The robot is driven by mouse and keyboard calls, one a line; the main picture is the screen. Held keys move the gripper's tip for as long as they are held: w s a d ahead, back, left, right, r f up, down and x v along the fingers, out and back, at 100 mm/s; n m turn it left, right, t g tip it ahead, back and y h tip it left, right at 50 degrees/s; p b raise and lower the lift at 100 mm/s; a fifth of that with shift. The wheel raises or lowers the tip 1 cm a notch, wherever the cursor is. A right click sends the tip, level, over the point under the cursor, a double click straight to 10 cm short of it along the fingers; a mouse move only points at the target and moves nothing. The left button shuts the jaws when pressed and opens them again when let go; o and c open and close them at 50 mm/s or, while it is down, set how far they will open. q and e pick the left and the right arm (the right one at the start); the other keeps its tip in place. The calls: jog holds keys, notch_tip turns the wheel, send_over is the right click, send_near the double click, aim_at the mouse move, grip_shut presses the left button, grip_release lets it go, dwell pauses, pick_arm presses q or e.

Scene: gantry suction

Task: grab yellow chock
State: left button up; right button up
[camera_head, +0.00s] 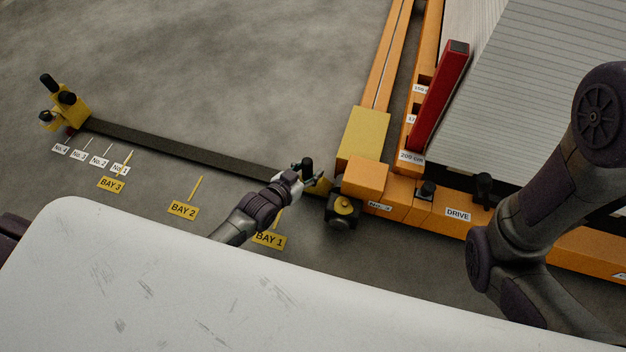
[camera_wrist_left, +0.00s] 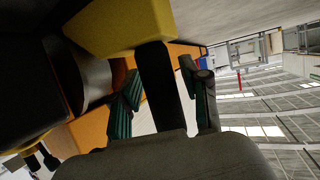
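The yellow chock with a black upright handle sits at the near right end of the dark rail, beside the orange gantry; its yellow body (camera_head: 320,187) is partly covered by my left gripper (camera_head: 302,178). In the left wrist view the yellow chock (camera_wrist_left: 122,24) fills the top, and its black handle (camera_wrist_left: 160,85) stands between the two fingers of my left gripper (camera_wrist_left: 165,103). The fingers are apart, with a narrow gap between the handle and the right-hand finger. Contact on the other side is unclear. My right gripper is not in view.
The dark rail (camera_head: 180,147) runs left to another yellow block (camera_head: 72,102) with black knobs. The orange gantry (camera_head: 400,198) with a red bar (camera_head: 440,95) stands right. A white surface (camera_head: 200,285) fills the foreground. Floor labels like BAY 2 (camera_head: 183,210) lie beside the rail.

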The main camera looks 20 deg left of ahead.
pick_arm(q)
grip_shut()
jog(key=shift+r, duration=0.1)
